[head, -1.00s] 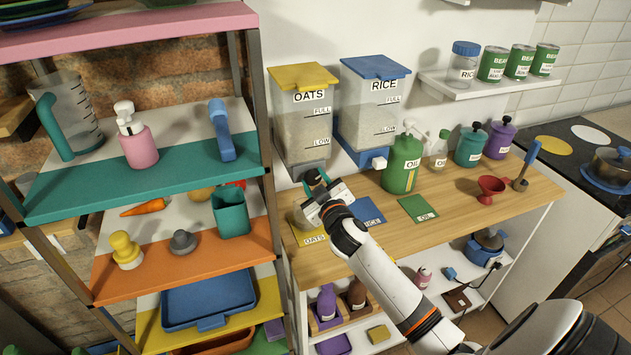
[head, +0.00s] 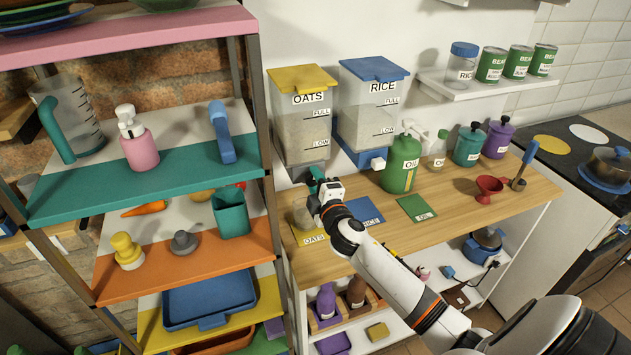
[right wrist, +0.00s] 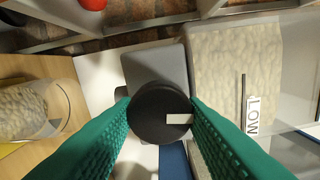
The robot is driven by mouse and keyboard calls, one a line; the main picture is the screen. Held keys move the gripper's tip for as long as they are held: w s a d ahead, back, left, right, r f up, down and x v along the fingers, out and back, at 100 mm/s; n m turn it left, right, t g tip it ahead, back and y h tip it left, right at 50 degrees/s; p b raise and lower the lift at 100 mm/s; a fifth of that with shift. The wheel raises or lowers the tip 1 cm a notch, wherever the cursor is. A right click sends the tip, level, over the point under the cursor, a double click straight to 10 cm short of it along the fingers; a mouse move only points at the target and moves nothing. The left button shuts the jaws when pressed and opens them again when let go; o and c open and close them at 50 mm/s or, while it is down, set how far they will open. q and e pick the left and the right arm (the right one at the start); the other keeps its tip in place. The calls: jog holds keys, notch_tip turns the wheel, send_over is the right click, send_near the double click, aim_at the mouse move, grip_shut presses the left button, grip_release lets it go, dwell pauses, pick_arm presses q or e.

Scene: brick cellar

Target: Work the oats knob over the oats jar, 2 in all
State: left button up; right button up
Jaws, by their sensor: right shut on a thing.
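The oats dispenser (head: 302,138), with a yellow lid and an OATS label, hangs on the wall above the counter. My right gripper (head: 316,178) is at its outlet. In the right wrist view the green fingers are shut on the round dark oats knob (right wrist: 160,113), one on each side; a pale mark on its face points right. The oats jar (head: 302,217) is clear and stands on the yellow OATS mat (head: 313,239), partly hidden by my gripper. In the right wrist view the jar (right wrist: 30,110) holds pale oats. My left gripper is not in view.
The rice dispenser (head: 370,115) hangs close on the right. A green oil jug (head: 402,166) stands on the counter (head: 455,198), with blue and green mats in front. A shelf rack (head: 180,170) stands close on the left.

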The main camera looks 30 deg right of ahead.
jog(key=shift+n, duration=0.6)
jog(key=o, duration=1)
jog(key=b+v, duration=0.2)
jog(key=v, duration=1)
jog(key=shift+b, duration=0.35)
